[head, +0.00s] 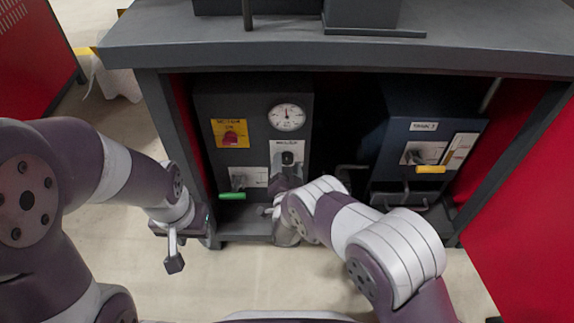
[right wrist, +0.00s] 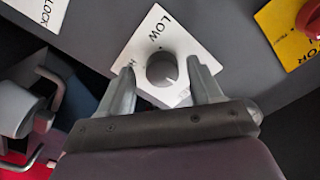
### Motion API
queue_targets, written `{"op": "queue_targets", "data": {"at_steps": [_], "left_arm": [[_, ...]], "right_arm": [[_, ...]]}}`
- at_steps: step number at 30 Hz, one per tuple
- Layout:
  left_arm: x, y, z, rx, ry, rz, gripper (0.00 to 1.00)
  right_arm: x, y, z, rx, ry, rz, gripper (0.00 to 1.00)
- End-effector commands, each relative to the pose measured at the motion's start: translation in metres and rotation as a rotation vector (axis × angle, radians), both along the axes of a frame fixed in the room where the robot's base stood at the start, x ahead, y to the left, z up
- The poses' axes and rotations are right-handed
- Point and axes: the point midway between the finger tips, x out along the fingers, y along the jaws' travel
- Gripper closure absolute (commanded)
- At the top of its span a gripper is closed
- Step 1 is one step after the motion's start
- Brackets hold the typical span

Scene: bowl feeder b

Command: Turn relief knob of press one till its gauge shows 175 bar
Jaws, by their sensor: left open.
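The press one unit is the dark box under the bench, with a round white gauge (head: 286,117). The gauge needle points roughly upward; its figures are too small to read. In the right wrist view the grey round relief knob (right wrist: 161,70) sits on a white plate (right wrist: 145,38) marked LOW. My right gripper (right wrist: 161,72) is open, one finger on each side of the knob, with visible gaps. In the head view my right arm reaches to the box's front and partly covers it. My left gripper (head: 173,255) is open and empty, left of the box.
A yellow plate with a red switch (head: 230,138) and a green-handled lever (head: 232,196) are left on the box. A second box (head: 395,145) with an orange-handled lever (head: 430,170) stands at right. The bench top (head: 330,50) overhangs both. Floor in front is free.

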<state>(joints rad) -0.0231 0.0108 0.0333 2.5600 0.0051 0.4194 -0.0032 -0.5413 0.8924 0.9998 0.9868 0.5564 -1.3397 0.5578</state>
Motion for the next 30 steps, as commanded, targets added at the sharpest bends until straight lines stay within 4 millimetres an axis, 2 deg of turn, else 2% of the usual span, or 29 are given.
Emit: {"op": "queue_targets", "data": {"at_steps": [8,11,16,21,25,30], "left_arm": [[0.000,0.000,0.001,0.000,0.000,0.000,0.60],[0.000,0.000,0.009,0.000,0.000,0.000,0.60],[0.000,0.000,0.035,0.000,0.000,0.000,0.60],[0.000,0.000,0.052,0.000,0.000,0.000,0.60],[0.000,0.000,0.058,0.000,0.000,0.000,0.60],[0.000,0.000,0.059,0.000,0.000,0.000,0.60]], "right_arm": [[0.001,0.000,0.003,0.002,-0.004,-0.001,0.34],[-0.008,0.001,0.006,0.002,-0.004,0.000,0.34],[-0.051,0.001,0.010,-0.002,-0.001,0.003,0.34],[-0.096,0.001,0.007,-0.001,-0.002,0.004,0.34],[-0.117,0.001,0.005,0.000,-0.003,0.003,0.34],[-0.127,0.000,0.002,0.001,-0.004,0.000,0.34]]}}
